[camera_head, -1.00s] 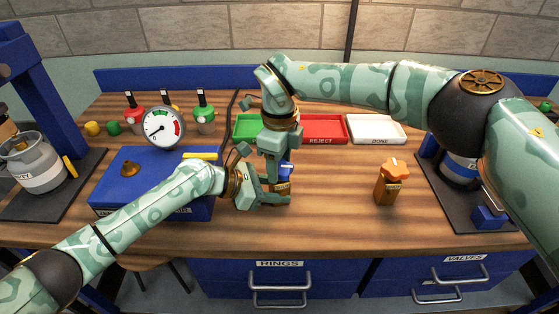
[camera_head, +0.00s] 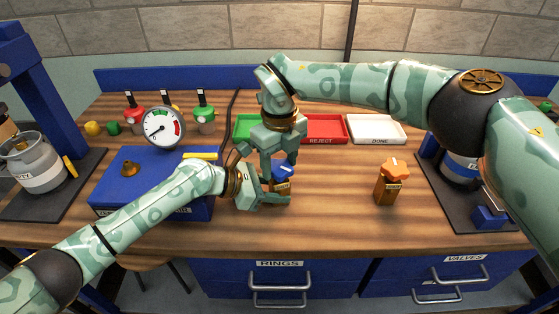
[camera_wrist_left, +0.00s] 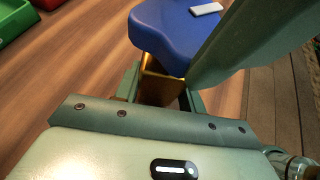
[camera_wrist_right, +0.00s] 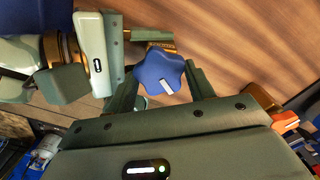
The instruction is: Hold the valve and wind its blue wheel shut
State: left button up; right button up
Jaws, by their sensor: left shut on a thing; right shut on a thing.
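The valve has a brass body (camera_head: 282,187) and a blue lobed wheel (camera_head: 284,171) with a white mark on top. It stands upright at the middle of the bench. My left gripper (camera_head: 274,196) is shut on the brass body from the left; the left wrist view shows the body (camera_wrist_left: 158,80) between its jaws, below the wheel (camera_wrist_left: 172,28). My right gripper (camera_head: 281,164) points down from above and is shut on the wheel. In the right wrist view its fingers flank the wheel (camera_wrist_right: 157,70). The fingers partly hide the valve in the head view.
An orange-wheeled valve (camera_head: 391,182) stands to the right. Behind are a green tray (camera_head: 245,127), a red REJECT tray (camera_head: 324,130) and a white DONE tray (camera_head: 377,130). A blue box (camera_head: 135,195) with a gauge (camera_head: 163,127) is at left. Bench between the two valves is clear.

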aim_at(280, 166)
jog(key=shift+w+r, duration=0.1)
jog(key=o, duration=1)
notch_tip(280, 166, up, 12)
jog(key=shift+f, duration=0.1)
